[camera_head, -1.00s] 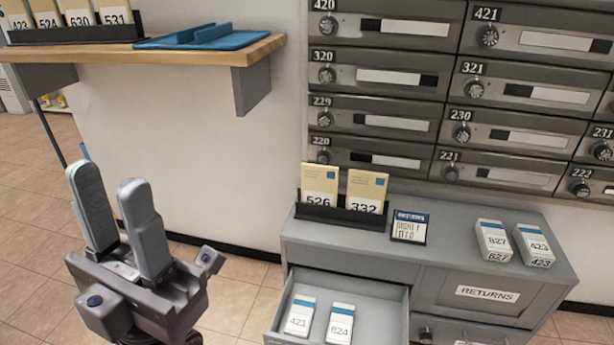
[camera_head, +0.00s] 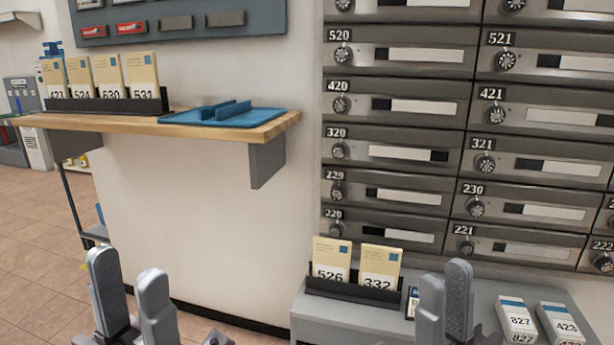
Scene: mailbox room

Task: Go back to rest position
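My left gripper (camera_head: 132,298) is at the bottom left, in front of the floor and wall. Its two grey fingers point up and stand apart with nothing between them. My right gripper (camera_head: 444,305) is at the bottom right, in front of the grey cabinet. Its two fingers show close together, seen at an angle, with a narrow gap and nothing visible held. The lower parts of both grippers are cut off by the bottom edge.
The grey cabinet (camera_head: 335,324) holds a black rack with cards 526 (camera_head: 331,262) and 332 (camera_head: 380,268), and boxes 827 (camera_head: 516,320) and 423 (camera_head: 562,324). A wooden shelf (camera_head: 270,127) with a blue tray (camera_head: 228,117) is at left. Mailboxes (camera_head: 400,110) fill the right wall.

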